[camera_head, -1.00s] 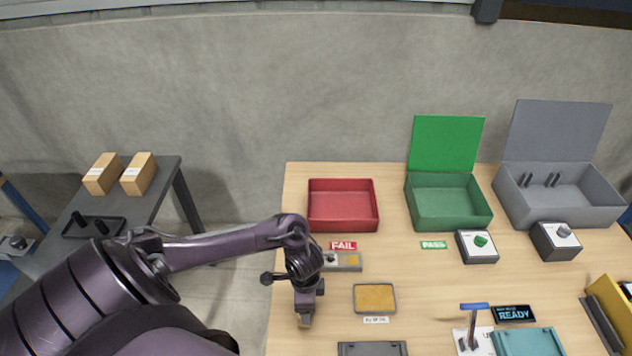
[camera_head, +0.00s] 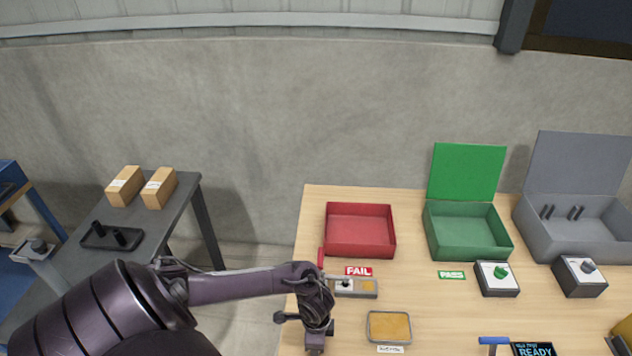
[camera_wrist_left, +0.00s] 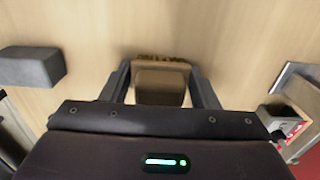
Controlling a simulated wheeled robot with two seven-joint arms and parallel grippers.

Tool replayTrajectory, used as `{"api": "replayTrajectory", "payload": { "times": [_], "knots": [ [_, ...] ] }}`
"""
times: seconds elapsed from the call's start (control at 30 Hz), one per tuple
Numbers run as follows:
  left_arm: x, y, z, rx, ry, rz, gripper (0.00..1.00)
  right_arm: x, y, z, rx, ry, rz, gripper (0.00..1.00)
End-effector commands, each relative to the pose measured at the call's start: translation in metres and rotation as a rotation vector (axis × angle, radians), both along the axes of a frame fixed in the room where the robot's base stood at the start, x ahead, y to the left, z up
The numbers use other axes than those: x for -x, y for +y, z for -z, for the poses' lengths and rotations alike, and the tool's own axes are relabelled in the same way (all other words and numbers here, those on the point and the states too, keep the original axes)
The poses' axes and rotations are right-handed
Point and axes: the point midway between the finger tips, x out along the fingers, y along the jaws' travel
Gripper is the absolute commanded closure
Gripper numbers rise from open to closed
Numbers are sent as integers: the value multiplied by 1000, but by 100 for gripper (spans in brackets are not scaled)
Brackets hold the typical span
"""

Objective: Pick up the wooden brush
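The wooden brush (camera_wrist_left: 160,84) shows in the left wrist view as a brown block with a dark golden bristle edge at its far end. It sits between the two dark fingers of my left gripper (camera_wrist_left: 161,88), with a finger close against each side. In the head view my left gripper (camera_head: 314,346) points down over the left front part of the table, near the bottom edge, and the brush cannot be made out there. My right gripper is in neither view.
A red box (camera_head: 360,252), a green box (camera_head: 468,255) and a grey box (camera_head: 570,250) stand at the table's back. A grey control box (camera_head: 356,288) and a tan pad (camera_head: 389,327) are near the gripper. A side table (camera_head: 150,235) holds two cartons.

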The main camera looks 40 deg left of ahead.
Motion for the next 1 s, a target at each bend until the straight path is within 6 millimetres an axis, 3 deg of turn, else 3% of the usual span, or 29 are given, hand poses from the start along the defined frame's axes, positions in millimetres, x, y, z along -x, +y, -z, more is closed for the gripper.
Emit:
{"api": "replayTrajectory", "payload": {
  "times": [0.03, 0.2, 0.57, 0.77, 1.0],
  "knots": [
    [0, 0, 0, 0, 0, 0, 52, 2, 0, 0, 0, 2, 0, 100],
    [0, 0, 0, -1, -1, 0, 73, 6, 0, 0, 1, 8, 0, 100],
    [-1, 0, -10, 0, -1, 1, 73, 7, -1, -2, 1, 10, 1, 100],
    [-1, 1, -42, 0, -4, 2, 73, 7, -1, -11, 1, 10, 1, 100],
    [-2, 1, -109, -2, -5, 4, 73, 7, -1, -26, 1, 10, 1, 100]
  ]
}}
